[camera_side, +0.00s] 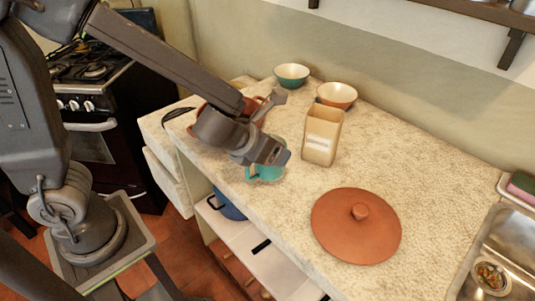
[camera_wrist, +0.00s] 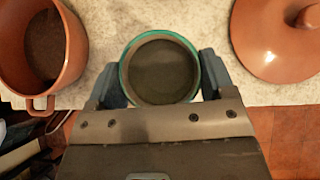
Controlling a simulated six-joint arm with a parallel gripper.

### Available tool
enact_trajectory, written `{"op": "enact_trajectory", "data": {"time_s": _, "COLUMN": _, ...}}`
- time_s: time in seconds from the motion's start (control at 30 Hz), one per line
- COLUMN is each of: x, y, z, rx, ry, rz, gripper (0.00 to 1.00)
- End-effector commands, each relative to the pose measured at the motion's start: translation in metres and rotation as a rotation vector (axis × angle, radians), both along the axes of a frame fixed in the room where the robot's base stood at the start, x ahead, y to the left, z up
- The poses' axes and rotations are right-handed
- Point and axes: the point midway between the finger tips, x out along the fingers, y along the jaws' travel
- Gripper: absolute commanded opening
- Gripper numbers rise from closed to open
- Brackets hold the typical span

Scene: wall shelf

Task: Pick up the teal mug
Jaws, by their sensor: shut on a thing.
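The teal mug (camera_wrist: 159,70) shows from above in the wrist view, with a teal rim and a dark inside. My gripper (camera_wrist: 160,82) is shut on it, one finger on each side of its body. In the side view the teal mug (camera_side: 266,172) is at the left edge of the counter, partly hidden by my gripper (camera_side: 272,160). I cannot tell whether the mug touches the counter.
A tan box (camera_side: 321,137) stands close to the right of the mug. A terracotta lid (camera_side: 356,226) lies nearer the front, and a terracotta pot (camera_wrist: 72,50) is on the other side. Two bowls, a teal one (camera_side: 291,75) and an orange one (camera_side: 337,95), stand near the wall.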

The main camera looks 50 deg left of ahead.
Motion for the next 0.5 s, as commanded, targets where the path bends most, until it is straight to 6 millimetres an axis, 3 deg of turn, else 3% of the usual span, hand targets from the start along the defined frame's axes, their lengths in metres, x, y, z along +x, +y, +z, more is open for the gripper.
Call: {"op": "enact_trajectory", "data": {"time_s": 0.5, "x": 0.001, "y": 0.0, "z": 0.032, "rx": -0.002, "ry": -0.005, "rz": -0.001, "gripper": 0.39}}
